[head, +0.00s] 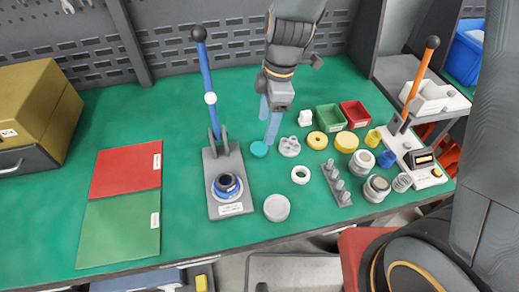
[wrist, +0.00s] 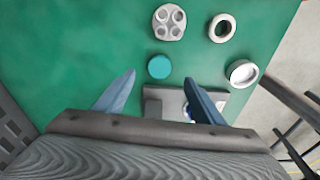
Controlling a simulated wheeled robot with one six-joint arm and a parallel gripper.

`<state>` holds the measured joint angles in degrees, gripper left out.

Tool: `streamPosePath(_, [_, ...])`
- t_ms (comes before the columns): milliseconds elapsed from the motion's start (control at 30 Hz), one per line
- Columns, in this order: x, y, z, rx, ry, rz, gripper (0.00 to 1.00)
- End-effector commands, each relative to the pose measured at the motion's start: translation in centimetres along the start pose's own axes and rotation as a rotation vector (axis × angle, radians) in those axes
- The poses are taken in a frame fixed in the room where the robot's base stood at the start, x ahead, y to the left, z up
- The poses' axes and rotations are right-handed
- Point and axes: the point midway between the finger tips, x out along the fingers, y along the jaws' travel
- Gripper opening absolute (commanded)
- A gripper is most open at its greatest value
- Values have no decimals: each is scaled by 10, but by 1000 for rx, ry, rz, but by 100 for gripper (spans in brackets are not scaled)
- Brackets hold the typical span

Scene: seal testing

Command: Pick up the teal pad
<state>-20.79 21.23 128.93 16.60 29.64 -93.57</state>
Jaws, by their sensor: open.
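The teal pad (head: 259,149) is a small round disc lying on the green bench top (head: 120,120), right of the grey press base with the blue lever. In the wrist view the teal pad (wrist: 159,67) lies ahead of my fingertips, between their two lines. My gripper (head: 268,133) points down over the bench behind the pad, with its blue fingers apart and empty. In the wrist view my gripper (wrist: 160,85) also shows spread fingers. I cannot tell its exact height above the bench.
The blue-lever press (head: 231,190) stands left of the pad. A white part with holes (head: 290,147) is close on its right, a white ring (head: 300,175) and a pale disc (head: 277,208) nearer the front. Red and green mats (head: 125,170) lie left.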

Motion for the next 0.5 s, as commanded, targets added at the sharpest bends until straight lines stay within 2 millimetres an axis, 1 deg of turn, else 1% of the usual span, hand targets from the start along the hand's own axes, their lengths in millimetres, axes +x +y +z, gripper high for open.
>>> streamPosePath(33, [4, 1, -4, -34, 3, -4, 63])
streamPosePath(133, [8, 2, -8, -76, 7, -7, 63])
streamPosePath(333, [26, 2, -8, -82, 7, -10, 63])
streamPosePath(500, [36, 1, -7, -81, 6, -9, 63])
